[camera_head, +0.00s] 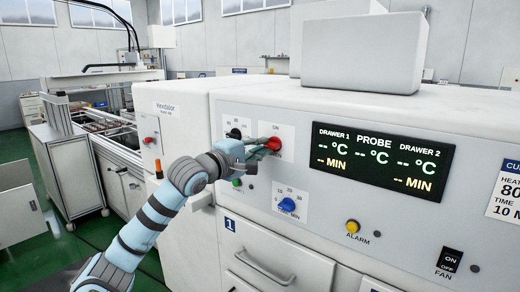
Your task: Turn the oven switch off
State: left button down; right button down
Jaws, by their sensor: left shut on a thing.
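The oven (330,205) is a large white machine with a control panel that fills the middle and right. A red switch knob (274,144) sits on a white plate marked "ON" at the panel's upper left. My left gripper (265,145) reaches in from the left and is shut on the red switch knob. The gripper's fingers partly hide the knob and the lower part of its plate, so I cannot read its exact angle. The display (382,160) shows dashes for drawer 1, probe and drawer 2. My right gripper is not in view.
A black knob (234,134) sits left of the red one, and a blue knob (287,205) below. A yellow alarm button (352,226) and a black fan switch (449,260) are lower right. Drawer handles (262,268) project below. A conveyor bench stands at left.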

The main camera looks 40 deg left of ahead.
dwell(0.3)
pick_arm(q)
jog(key=c, duration=1.6)
grip_release()
jog(key=shift+c, duration=0.2)
